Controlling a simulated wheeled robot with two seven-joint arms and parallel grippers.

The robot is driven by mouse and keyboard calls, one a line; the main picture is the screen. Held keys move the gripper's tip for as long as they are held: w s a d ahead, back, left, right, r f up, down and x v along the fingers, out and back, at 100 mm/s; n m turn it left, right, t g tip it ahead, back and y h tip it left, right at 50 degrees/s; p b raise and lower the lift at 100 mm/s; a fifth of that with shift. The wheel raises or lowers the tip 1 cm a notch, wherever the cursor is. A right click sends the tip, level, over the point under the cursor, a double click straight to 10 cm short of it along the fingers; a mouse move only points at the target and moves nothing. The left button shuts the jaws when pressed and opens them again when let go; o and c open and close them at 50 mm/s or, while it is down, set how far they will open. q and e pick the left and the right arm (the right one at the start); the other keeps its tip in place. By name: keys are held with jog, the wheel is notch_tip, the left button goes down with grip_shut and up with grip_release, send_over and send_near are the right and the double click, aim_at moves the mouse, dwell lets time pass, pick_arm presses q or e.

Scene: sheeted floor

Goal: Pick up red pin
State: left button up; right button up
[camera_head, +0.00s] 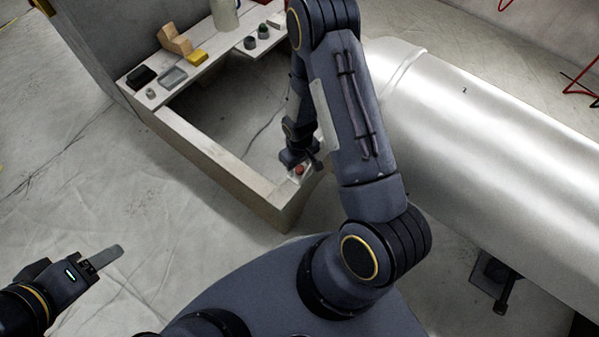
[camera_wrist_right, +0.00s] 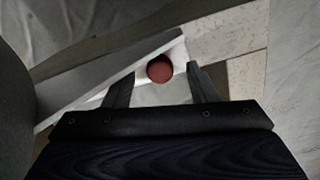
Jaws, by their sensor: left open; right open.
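The red pin (camera_head: 299,169) shows as a small red spot on the near right part of the wooden frame in the head view. In the right wrist view the red pin (camera_wrist_right: 160,69) is a round red top between and just beyond the fingertips. My right gripper (camera_wrist_right: 160,80) is open, with one finger to each side of the pin; I cannot tell whether they touch it. In the head view my right gripper (camera_head: 306,163) is partly hidden by its own arm. My left gripper (camera_head: 112,256) is at the lower left, away from the pin and empty.
The wooden frame (camera_head: 215,155) has a white shelf holding a black block (camera_head: 141,76), a grey tray (camera_head: 173,77), a yellow block (camera_head: 197,56), a tan block (camera_head: 174,39) and grey rings (camera_head: 263,31). A large silver cylinder (camera_head: 480,110) lies to the right. Sheeted floor at left is clear.

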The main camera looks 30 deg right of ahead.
jog(key=shift+f, duration=0.4)
jog(key=shift+r, duration=0.1)
jog(key=c, duration=1.1)
jog(key=shift+r, duration=0.1)
